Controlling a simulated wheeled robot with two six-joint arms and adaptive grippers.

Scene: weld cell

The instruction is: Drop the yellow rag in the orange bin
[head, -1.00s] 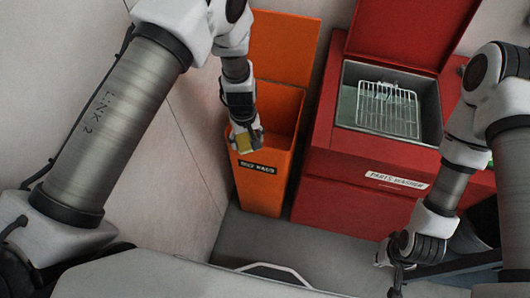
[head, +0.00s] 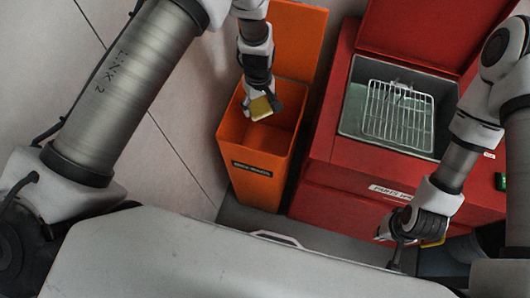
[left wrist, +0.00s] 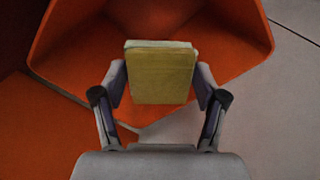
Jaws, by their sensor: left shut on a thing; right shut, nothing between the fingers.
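The yellow rag (head: 260,108) is a small folded block held by my left gripper (head: 262,101). In the left wrist view the rag (left wrist: 162,75) sits between the two fingers of the left gripper (left wrist: 161,85), which are shut on its sides. The orange bin (head: 256,185) stands upright with its lid raised at the back. In the head view the rag appears over the bin's open top. In the left wrist view the bin (left wrist: 75,45) opens behind the rag. My right gripper (head: 396,258) is shut and empty at the lower right, well away from the bin.
A red parts washer (head: 335,178) with an open lid and a white wire basket (head: 397,113) stands right of the bin. Grey floor shows in front of the bin.

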